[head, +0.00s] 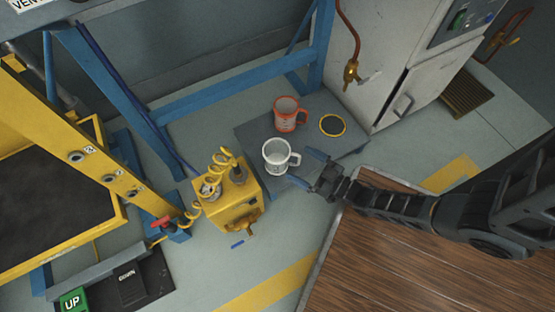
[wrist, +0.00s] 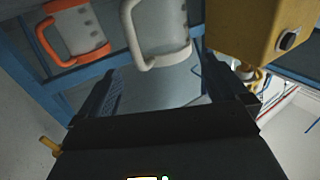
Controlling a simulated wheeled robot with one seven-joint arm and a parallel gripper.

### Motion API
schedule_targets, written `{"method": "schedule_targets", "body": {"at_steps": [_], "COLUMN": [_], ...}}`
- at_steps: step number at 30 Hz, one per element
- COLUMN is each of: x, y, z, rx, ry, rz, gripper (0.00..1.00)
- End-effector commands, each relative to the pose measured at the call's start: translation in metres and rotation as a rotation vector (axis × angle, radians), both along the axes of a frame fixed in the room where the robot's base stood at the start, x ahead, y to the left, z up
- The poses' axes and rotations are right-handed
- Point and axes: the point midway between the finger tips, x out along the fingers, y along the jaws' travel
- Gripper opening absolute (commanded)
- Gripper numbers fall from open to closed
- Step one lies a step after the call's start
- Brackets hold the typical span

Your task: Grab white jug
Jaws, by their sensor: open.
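The white jug (head: 275,158) stands upright on a dark grey platform (head: 250,134), its handle turned right toward my gripper. My gripper (head: 306,170) is open and empty just right of the jug, with its fingers pointing at the handle side. In the wrist view, the white jug (wrist: 163,22) is at the top with its handle hanging lower. The spread fingers of my gripper (wrist: 165,90) are below it, on either side of the handle in the picture. The handle seems still apart from them. The jug's top is cut off there.
An orange mug (head: 286,114) stands behind the jug, also in the wrist view (wrist: 78,25). A yellow-ringed black disc (head: 332,125) lies right of it. A yellow box with a coiled hose (head: 231,206) stands close left. A wooden top (head: 420,260) lies below my arm.

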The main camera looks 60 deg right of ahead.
Motion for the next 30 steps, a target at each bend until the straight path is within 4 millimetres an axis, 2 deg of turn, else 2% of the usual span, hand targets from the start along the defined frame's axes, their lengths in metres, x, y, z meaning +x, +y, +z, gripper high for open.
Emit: {"method": "schedule_targets", "body": {"at_steps": [3, 11, 18, 26, 30], "x": [0.014, 0.035, 0.068, 0.072, 0.072], "y": [-0.001, 0.000, -0.002, -0.003, -0.003], "z": [0.000, -0.002, -0.004, -0.003, -0.003], "rx": [0.000, 0.000, 0.000, -0.001, -0.001], "ry": [-0.001, -0.002, -0.001, 0.002, 0.002], "rz": [0.001, 0.001, 0.002, 0.001, 0.000], "gripper": [1.00, 1.00, 1.00, 1.00, 0.87]}}
